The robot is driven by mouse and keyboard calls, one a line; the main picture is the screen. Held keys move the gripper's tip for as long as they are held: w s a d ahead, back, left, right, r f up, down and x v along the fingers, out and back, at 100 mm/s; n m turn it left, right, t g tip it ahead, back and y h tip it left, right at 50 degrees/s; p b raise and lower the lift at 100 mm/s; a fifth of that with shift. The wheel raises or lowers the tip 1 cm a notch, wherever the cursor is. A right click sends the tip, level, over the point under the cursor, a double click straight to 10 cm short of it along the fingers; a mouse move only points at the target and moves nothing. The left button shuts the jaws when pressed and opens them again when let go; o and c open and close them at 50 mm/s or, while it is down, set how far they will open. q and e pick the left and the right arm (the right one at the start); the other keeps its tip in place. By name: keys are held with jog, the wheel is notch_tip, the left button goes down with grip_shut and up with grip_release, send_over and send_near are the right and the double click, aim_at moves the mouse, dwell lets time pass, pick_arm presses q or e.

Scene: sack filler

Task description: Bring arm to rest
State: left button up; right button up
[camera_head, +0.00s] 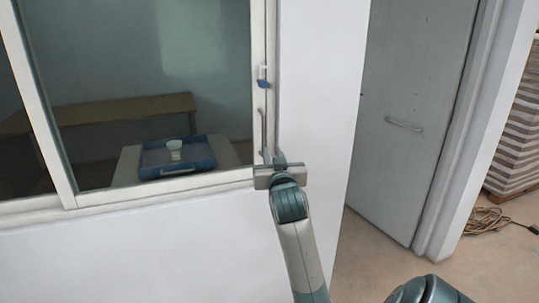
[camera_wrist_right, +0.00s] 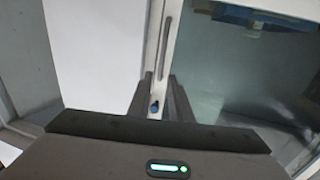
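My right gripper (camera_head: 275,160) is in front of the window frame's right side, just below a slim vertical handle (camera_head: 263,130). In the right wrist view its two fingers (camera_wrist_right: 160,90) stand apart, with nothing held between them. The handle (camera_wrist_right: 165,47) shows past the fingertips there, and a small blue latch (camera_wrist_right: 154,107) shows in the gap behind them. I cannot tell whether a finger touches the frame. The same blue latch is above the handle in the head view (camera_head: 262,76). My left gripper is not in view.
A grey door (camera_head: 408,110) stands right of the white wall (camera_head: 318,90). Coiled rope (camera_head: 487,220) lies near stacked sacks (camera_head: 518,140).

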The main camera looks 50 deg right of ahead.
dwell(0.3)
